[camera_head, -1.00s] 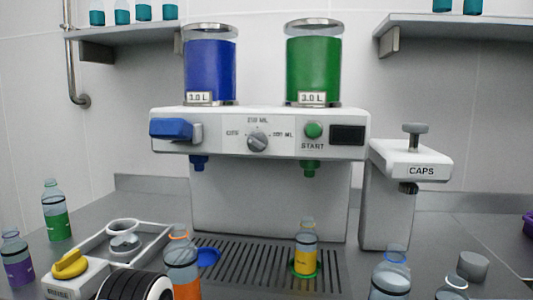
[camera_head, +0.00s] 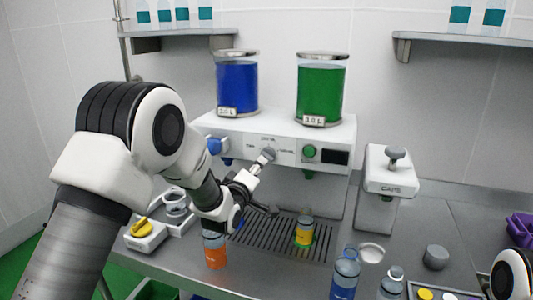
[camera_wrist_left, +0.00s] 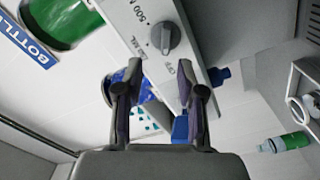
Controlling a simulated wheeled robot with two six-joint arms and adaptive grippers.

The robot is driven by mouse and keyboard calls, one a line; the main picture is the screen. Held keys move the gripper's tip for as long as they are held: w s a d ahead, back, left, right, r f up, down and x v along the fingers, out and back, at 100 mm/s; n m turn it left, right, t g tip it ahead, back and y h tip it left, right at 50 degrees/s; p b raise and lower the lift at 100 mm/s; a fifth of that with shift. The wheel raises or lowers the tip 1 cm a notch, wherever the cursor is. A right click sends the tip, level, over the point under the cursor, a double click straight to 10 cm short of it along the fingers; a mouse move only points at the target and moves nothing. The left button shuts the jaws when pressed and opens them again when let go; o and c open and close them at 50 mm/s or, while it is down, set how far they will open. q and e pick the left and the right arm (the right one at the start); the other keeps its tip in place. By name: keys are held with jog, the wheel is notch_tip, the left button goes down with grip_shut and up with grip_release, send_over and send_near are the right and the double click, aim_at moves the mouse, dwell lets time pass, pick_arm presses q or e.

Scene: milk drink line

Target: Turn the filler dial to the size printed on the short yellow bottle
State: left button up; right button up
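The filler dial (camera_head: 267,156) is a grey knob on the white filler's front panel, with size labels around it. In the left wrist view the dial (camera_wrist_left: 165,38) lies just beyond my fingertips; its exact setting is hard to read. My left gripper (camera_wrist_left: 157,66) is open and empty, its two fingers apart; in the head view the left gripper (camera_head: 262,186) is in front of the panel. The short yellow bottle (camera_head: 304,232) stands upright on the drip grille under the green nozzle; its print is too small to read. My right gripper is out of view.
The green start button (camera_head: 310,152) is right of the dial and the blue lever (camera_head: 214,146) left. Blue (camera_head: 237,88) and green (camera_head: 320,92) tanks stand above. An orange bottle (camera_head: 215,257) stands below my left arm. The caps press (camera_head: 388,180) is at right.

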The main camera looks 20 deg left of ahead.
aim_at(267, 156)
pick_arm(q)
jog(key=w+p, duration=0.2)
jog(key=w, duration=0.5)
jog(key=shift+w+f+p, duration=0.25)
jog(key=shift+f+p, duration=0.05)
jog(key=shift+p, duration=0.1)
jog(key=shift+f, duration=0.1)
grip_shut()
